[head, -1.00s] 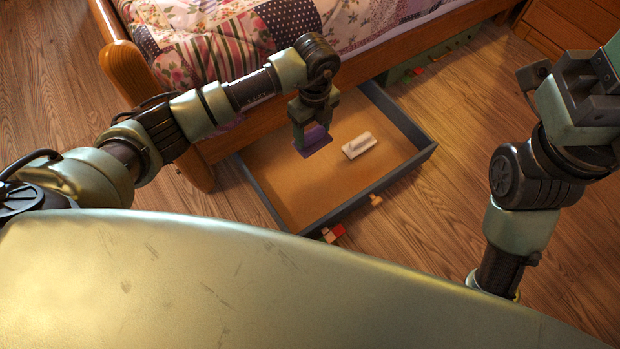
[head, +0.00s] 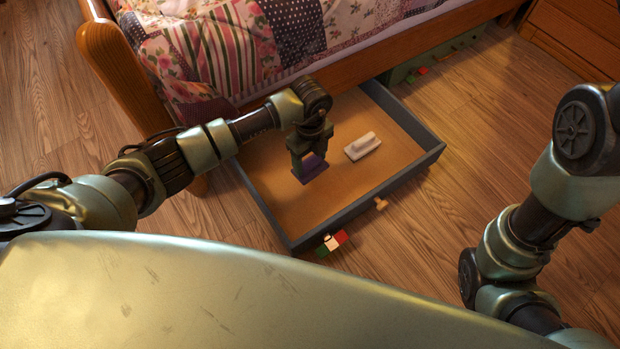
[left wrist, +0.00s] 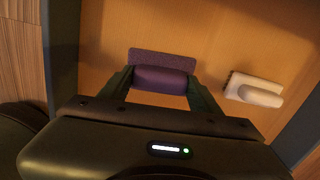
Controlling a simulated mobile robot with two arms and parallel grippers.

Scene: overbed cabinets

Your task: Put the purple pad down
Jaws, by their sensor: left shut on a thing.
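The purple pad (head: 313,171) has a flat base (left wrist: 165,57) and a thick raised grip (left wrist: 160,78). My left gripper (head: 309,158) points down into the open drawer (head: 268,200) and is shut on the pad's grip, with one finger on each side in the left wrist view (left wrist: 161,82). The pad is level, over the left-middle part of the drawer floor. I cannot tell whether it touches the floor. My right arm is at the right edge of the head view, and its gripper is out of the picture.
A white pad with a handle (head: 363,146) lies in the drawer, right of the purple pad and apart from it. Bare drawer floor (head: 320,215) lies in front. Small coloured blocks (head: 331,243) lie outside the drawer's front. The bed (head: 200,50) stands behind.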

